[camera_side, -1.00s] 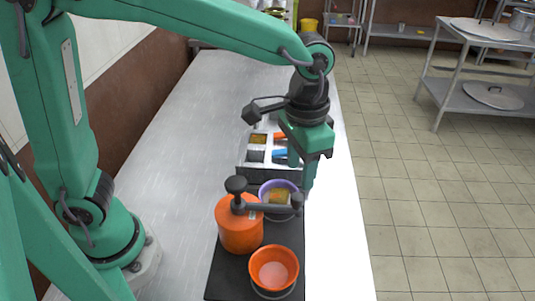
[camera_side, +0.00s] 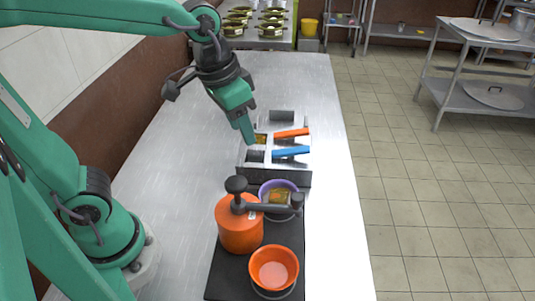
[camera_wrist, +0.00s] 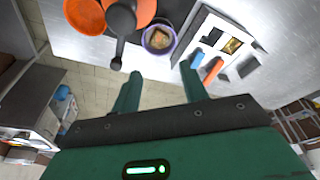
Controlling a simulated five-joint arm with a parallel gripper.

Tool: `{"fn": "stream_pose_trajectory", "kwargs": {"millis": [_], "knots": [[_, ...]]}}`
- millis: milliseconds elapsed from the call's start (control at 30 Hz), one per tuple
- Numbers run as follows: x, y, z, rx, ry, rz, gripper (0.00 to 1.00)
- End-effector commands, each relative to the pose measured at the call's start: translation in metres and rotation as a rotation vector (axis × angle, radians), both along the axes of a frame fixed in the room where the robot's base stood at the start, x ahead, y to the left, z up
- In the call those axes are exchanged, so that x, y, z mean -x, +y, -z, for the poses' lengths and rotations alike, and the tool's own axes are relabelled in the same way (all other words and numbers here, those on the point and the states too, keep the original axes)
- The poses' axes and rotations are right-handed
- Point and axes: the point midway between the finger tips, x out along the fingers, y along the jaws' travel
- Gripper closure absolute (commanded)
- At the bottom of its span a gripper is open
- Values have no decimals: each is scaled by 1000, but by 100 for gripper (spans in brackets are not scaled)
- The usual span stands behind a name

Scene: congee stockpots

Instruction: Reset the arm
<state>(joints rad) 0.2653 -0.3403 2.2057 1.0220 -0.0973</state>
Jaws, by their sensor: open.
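My gripper (camera_side: 248,130) is green and hangs tilted above the counter, over the left part of the metal rack, in the side view. In the wrist view my gripper (camera_wrist: 160,90) shows two green fingers spread apart with nothing between them. The orange pot (camera_side: 240,228) with a dark lever arm stands on a black base. An orange bowl (camera_side: 273,268) is in front of it. A purple bowl (camera_side: 268,188) with brownish-yellow contents sits behind the lever; it also shows in the wrist view (camera_wrist: 147,42).
The metal rack (camera_side: 246,176) holds blue (camera_side: 291,151) and orange (camera_side: 292,133) handled pieces. The steel counter (camera_side: 180,160) is clear on its left side. A brown wall runs along the left. Shelves and a steel trolley (camera_side: 450,95) stand on the right.

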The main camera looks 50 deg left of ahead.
Motion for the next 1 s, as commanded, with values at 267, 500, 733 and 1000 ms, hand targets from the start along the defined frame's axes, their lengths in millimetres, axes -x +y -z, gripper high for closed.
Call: {"fn": "stream_pose_trajectory", "kwargs": {"millis": [267,500,733,1000], "knots": [[33,46,-3,9,-126,-93,56],[56,71,2,2,-211,-153,56],[64,78,5,-4,-240,-173,56],[64,78,6,-4,-240,-173,56]]}}
